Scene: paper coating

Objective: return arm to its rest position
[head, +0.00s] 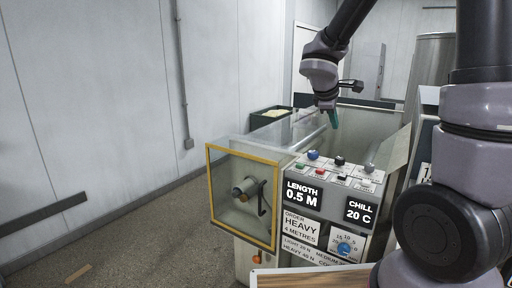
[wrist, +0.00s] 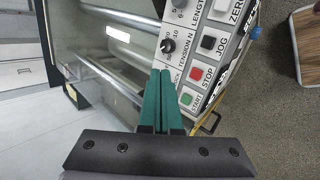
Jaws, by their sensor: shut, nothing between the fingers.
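My gripper (head: 333,118) is raised above the back of the control panel in the head view, its green fingers pointing down. In the wrist view its two green fingers (wrist: 162,100) lie side by side, shut, with nothing between them. My arm reaches in from the upper right of the head view. The coating machine's control panel (head: 330,200) lies below and in front of the gripper, and it also shows in the wrist view (wrist: 207,58) beside the fingertips. The displays read LENGTH 0.5 M and CHILL 20 C.
A yellow-framed clear guard (head: 243,196) covers a crank on the machine's left front. A green bin (head: 268,117) stands behind. A wooden-topped surface (head: 315,277) is at the front edge. A grey tank (head: 430,65) stands at the back right. The floor on the left is mostly clear.

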